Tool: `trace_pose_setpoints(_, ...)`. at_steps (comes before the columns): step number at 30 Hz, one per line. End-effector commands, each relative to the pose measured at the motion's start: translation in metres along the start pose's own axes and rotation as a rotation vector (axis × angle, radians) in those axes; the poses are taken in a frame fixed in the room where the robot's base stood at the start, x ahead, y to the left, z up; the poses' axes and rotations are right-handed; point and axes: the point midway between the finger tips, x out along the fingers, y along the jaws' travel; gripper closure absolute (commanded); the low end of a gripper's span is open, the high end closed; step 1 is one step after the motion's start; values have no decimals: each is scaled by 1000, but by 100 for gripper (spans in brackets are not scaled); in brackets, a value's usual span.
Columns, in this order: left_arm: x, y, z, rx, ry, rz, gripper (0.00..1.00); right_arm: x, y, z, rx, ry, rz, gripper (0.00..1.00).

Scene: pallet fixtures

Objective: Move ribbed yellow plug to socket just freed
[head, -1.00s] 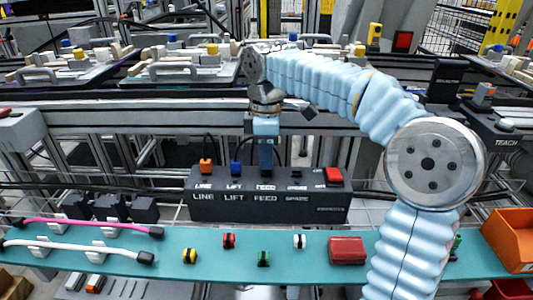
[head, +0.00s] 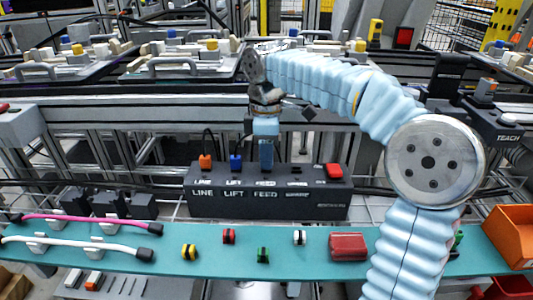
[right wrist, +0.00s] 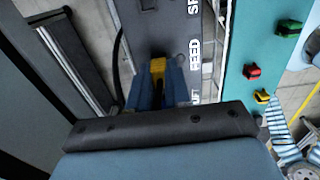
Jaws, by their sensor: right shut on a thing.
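My right gripper (head: 266,168) points down over the FEED position of the black socket block (head: 270,205). In the right wrist view its blue fingers (right wrist: 158,88) are shut on the yellow plug (right wrist: 158,68), beside the FEED label. The fingers hide most of the plug, and I cannot tell how deep it sits in the socket. An orange plug (head: 205,162) stands in LINE and a blue plug (head: 236,162) in LIFT, both with black cables. The SPARE socket (head: 297,168) is empty, right of the gripper. My left gripper is not in view.
A red switch (head: 334,171) is at the block's right end. In front, a teal shelf (head: 205,270) carries small coloured connectors (head: 190,251), a red box (head: 348,247) and pink (head: 90,224) and white (head: 75,245) cables. An orange bin (head: 510,235) stands at right.

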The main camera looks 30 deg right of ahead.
Motion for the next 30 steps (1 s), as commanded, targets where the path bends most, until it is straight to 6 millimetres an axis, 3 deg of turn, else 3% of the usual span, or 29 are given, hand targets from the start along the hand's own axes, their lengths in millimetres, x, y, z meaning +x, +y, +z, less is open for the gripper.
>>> trace_pose_setpoints(11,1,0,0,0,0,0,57,3,0,0,0,-1,-1,100)
trace_pose_setpoints(12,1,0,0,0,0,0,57,3,0,0,0,0,-1,79)
trace_pose_setpoints(18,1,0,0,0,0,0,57,2,0,0,0,0,-1,53)
trace_pose_setpoints(26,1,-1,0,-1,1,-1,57,2,0,0,0,0,-1,53)
trace_pose_setpoints(30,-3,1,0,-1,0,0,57,-11,0,0,0,1,1,53)
